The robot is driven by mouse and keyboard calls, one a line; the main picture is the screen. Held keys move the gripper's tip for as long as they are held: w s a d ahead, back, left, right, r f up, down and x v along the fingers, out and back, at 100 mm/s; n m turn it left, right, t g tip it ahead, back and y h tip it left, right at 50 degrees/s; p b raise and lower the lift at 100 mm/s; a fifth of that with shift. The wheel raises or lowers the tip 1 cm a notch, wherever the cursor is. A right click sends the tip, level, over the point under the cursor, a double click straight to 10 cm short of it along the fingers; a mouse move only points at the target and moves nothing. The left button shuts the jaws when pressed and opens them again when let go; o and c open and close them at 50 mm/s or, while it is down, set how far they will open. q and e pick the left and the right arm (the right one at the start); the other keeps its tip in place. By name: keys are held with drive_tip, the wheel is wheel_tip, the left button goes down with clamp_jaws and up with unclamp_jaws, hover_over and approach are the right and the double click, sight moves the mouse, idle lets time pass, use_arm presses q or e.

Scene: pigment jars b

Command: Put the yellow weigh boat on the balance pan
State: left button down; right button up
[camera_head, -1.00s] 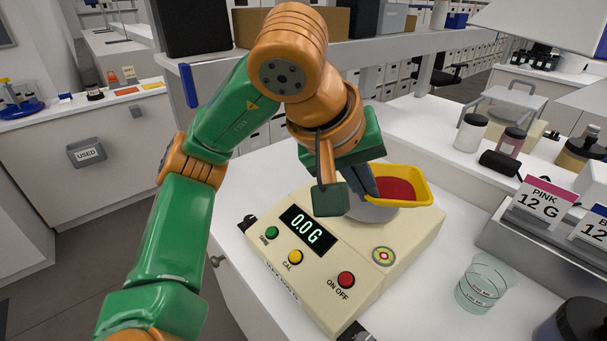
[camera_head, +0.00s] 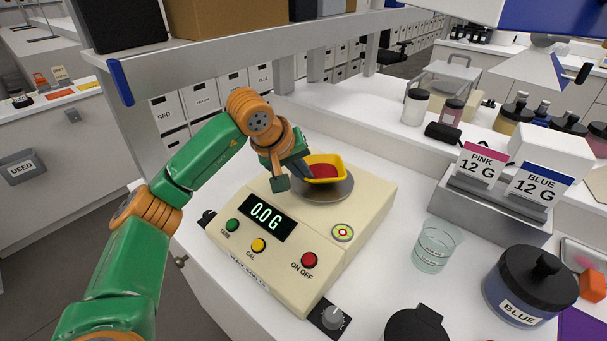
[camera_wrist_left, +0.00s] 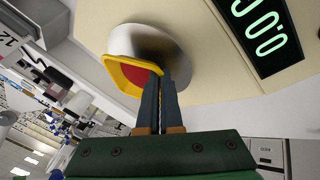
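The yellow weigh boat (camera_head: 325,172) holds red powder. It is over the round metal pan (camera_head: 337,192) of the cream balance (camera_head: 288,240), whose display reads 0.0 G. My left gripper (camera_head: 303,168) reaches in from the left and is shut on the boat's near edge. In the left wrist view the fingers (camera_wrist_left: 160,78) are close together at the edge of the boat (camera_wrist_left: 117,66), with the pan (camera_wrist_left: 160,43) behind it. I cannot tell whether the boat's underside touches the pan. My right gripper is not in view.
A clear beaker (camera_head: 436,247) stands right of the balance. A blue-labelled jar (camera_head: 527,287) and a dark lid (camera_head: 414,325) are at the front right. A rack with PINK and BLUE cards (camera_head: 495,208) stands behind them. A shelf (camera_head: 235,62) runs above the back left.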

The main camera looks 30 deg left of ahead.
use_arm(q)
drive_tip(key=shift+f, duration=0.45)
drive_tip(key=shift+f, duration=0.2)
drive_tip(key=c, duration=1.4)
unclamp_jaws()
drive_tip(key=shift+r, duration=0.1)
drive_tip(key=shift+r, duration=0.2)
drive_tip(key=shift+s+r, duration=0.2)
drive_tip(key=shift+r, duration=0.1)
drive_tip(key=v, duration=1.1)
drive_tip(key=shift+s+r, duration=0.1)
